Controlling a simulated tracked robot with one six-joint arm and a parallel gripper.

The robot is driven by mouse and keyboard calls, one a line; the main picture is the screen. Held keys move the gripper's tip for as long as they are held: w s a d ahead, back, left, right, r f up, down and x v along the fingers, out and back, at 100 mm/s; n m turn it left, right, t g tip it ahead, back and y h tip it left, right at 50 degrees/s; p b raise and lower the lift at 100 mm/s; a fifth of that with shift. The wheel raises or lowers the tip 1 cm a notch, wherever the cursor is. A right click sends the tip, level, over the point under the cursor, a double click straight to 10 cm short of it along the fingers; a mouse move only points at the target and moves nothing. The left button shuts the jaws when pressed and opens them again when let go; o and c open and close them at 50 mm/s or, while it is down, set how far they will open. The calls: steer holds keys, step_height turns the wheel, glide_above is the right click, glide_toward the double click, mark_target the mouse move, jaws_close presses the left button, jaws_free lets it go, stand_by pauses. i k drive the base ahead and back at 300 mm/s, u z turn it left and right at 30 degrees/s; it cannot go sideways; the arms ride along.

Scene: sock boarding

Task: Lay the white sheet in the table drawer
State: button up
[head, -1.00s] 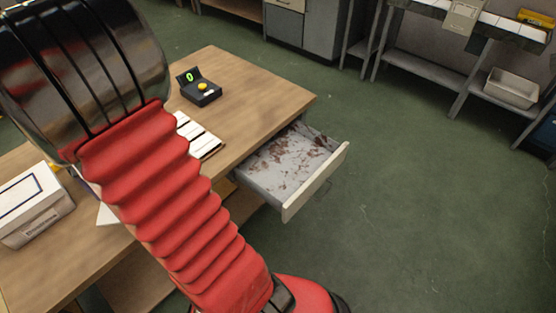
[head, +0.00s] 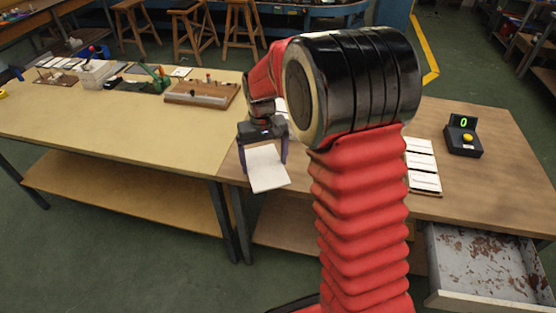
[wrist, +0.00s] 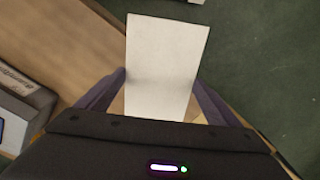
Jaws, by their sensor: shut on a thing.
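The white sheet (head: 268,168) hangs from my gripper (head: 263,158), past the front left corner of the brown table. It also shows in the wrist view (wrist: 165,60), between the two purple fingers of my gripper (wrist: 162,88), which are shut on it. The table drawer (head: 480,301) stands open at the lower right of the head view, well to the right of my gripper. Its grey floor has rusty brown patches and looks otherwise empty. The drawer's near right corner is cut off by the picture edge.
On the brown table (head: 480,200) are a row of white cards (head: 422,165) and a black device with a yellow button (head: 464,138). A yellow-topped table (head: 120,125) with tools stands at left. A white box (wrist: 25,110) shows at left in the wrist view.

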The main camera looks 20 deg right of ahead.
mark_target(481, 272)
steer(key=u, duration=0.15)
steer(key=k, duration=1.6)
steer(key=z, duration=0.75)
steer(key=i, duration=0.75)
steer(key=z, duration=0.1)
